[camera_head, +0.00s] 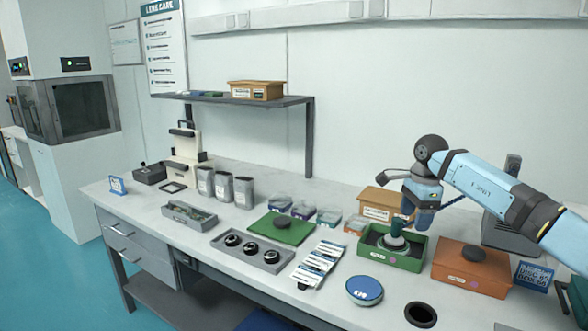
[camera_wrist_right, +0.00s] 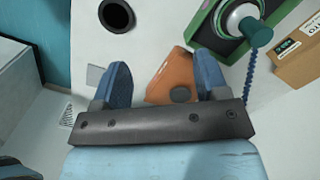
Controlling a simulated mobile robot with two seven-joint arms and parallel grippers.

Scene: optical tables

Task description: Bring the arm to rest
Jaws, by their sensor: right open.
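My right arm comes in from the right in the head view. Its gripper (camera_head: 414,207) hangs above the back of the bench, near the green tray (camera_head: 408,263). In the wrist view the two blue fingers of the right gripper (camera_wrist_right: 163,80) stand wide apart with nothing held between them. The orange tray (camera_wrist_right: 165,76) with a dark round piece shows beyond the gap, below the fingers. A green-and-white knobbed object (camera_head: 394,237) sits in the green tray; it also shows in the wrist view (camera_wrist_right: 243,18). My left gripper is not in view.
A cardboard box (camera_head: 376,207) stands behind the green tray. The orange tray (camera_head: 463,276) and a blue sign (camera_head: 534,276) are at the right. A blue disc (camera_head: 365,290) and a black round opening (camera_head: 421,314) lie in front. A shelf (camera_head: 250,100) is at the back left.

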